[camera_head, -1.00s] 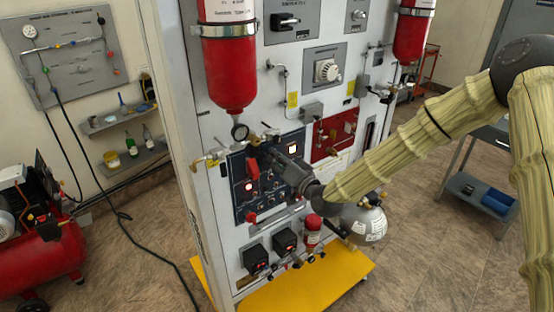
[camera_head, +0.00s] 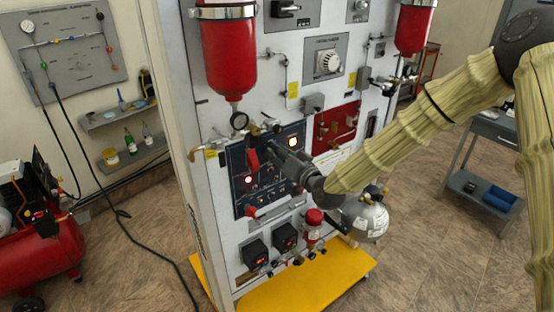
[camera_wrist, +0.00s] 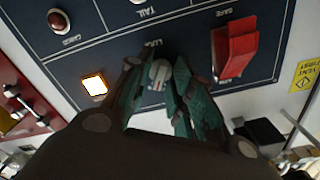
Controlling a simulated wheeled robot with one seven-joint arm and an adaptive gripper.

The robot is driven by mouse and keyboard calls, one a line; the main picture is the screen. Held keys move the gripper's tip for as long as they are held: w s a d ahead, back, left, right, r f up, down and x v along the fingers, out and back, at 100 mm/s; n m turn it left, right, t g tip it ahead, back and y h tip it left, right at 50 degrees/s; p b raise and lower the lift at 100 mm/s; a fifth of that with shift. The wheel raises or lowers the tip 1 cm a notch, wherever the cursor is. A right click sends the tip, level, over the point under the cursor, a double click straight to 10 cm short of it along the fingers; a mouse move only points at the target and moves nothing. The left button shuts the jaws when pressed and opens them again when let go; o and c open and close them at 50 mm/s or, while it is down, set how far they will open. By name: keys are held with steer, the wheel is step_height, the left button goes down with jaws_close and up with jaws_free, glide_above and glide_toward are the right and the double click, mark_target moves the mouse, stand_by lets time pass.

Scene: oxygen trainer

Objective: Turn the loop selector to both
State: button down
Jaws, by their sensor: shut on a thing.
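The loop selector (camera_wrist: 158,74) is a small grey knob with a pale mark, on the dark blue panel (camera_head: 241,192) under a partly covered "LOOP" label. In the wrist view my gripper (camera_wrist: 160,80) has its teal fingers on both sides of the knob, shut on it. The fingers hide part of the knob and the lettering around it, so its exact setting is unclear. In the head view my gripper (camera_head: 274,149) reaches the upper part of the panel from the right and hides the knob.
A red switch guard (camera_wrist: 234,48) stands close to the right of the fingers in the wrist view.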

steer(key=shift+r+n+b, duration=0.1)
steer(key=shift+n+b, duration=3.1)
steer(key=shift+b, duration=0.35)
steer(key=shift+r, duration=0.1)
steer(key=c, duration=1.6)
jaws_free()
steer(key=shift+o, duration=0.2)
steer(key=v, duration=1.2)
